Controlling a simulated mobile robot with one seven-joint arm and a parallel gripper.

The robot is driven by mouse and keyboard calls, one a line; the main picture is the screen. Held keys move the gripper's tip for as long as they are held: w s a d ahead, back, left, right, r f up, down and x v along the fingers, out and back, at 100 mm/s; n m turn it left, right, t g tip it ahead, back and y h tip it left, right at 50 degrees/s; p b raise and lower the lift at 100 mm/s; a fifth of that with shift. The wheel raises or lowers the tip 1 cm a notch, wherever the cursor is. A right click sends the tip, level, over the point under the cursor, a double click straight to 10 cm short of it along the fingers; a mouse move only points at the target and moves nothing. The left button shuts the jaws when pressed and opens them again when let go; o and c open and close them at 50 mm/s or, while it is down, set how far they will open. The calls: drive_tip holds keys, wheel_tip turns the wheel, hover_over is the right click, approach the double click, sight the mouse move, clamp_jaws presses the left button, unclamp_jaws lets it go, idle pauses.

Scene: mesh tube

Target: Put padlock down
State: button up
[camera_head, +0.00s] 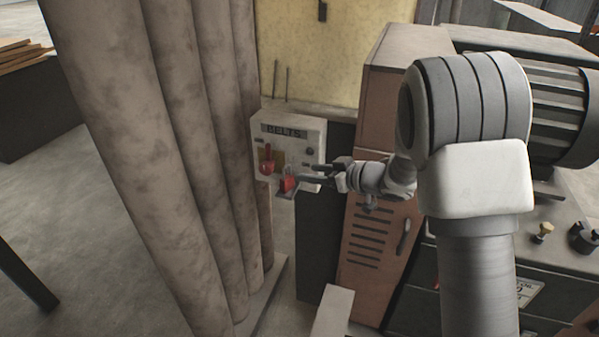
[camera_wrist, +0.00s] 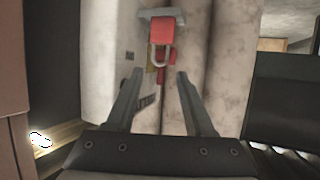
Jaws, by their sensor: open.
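A red padlock (camera_head: 288,184) stands on a small grey ledge (camera_head: 284,195) at the lower front of the pale "BELTS" panel box (camera_head: 313,138). In the wrist view, the padlock (camera_wrist: 167,30) rests against the ledge (camera_wrist: 148,13), its metal shackle pointing toward my gripper's side of the picture. My gripper (camera_head: 313,173) reaches in from the right, near the padlock. In the wrist view, my gripper (camera_wrist: 159,76) is open and empty, its fingertips apart from the padlock, which lies beyond them.
A red switch or lock (camera_head: 267,161) is on the panel, left of the padlock. Large upright tubes (camera_head: 155,120) stand close at the left. A brown vented cabinet (camera_head: 372,225) stands at the right, with a machine (camera_head: 545,250) beyond it. Open floor lies far left.

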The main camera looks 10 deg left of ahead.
drive_tip(key=s+d+r+m+t+h, duration=0.25)
drive_tip(key=d+r+m+h, duration=0.2)
drive_tip(key=d+r, duration=0.5)
drive_tip(key=s+d+r+m+t+h, duration=0.25)
drive_tip(key=d+r+h, duration=0.35)
drive_tip(key=d, duration=0.6)
drive_tip(key=s+d+m+g+h, duration=0.25)
drive_tip(key=s+d+m, duration=0.2)
drive_tip(key=s, duration=0.65)
drive_tip(key=s+a+f+g, duration=0.1)
drive_tip(key=s+g, duration=0.1)
drive_tip(key=s, duration=0.6)
drive_tip(key=s+a+f+g+y, duration=0.1)
drive_tip(key=s+f, duration=0.1)
drive_tip(key=s, duration=0.7)
drive_tip(key=shift+a+g, duration=0.2)
drive_tip(key=shift+g, duration=0.15)
drive_tip(key=shift+f+m, duration=0.1)
drive_tip(key=shift+m, duration=0.15)
drive_tip(key=shift+c, duration=0.2)
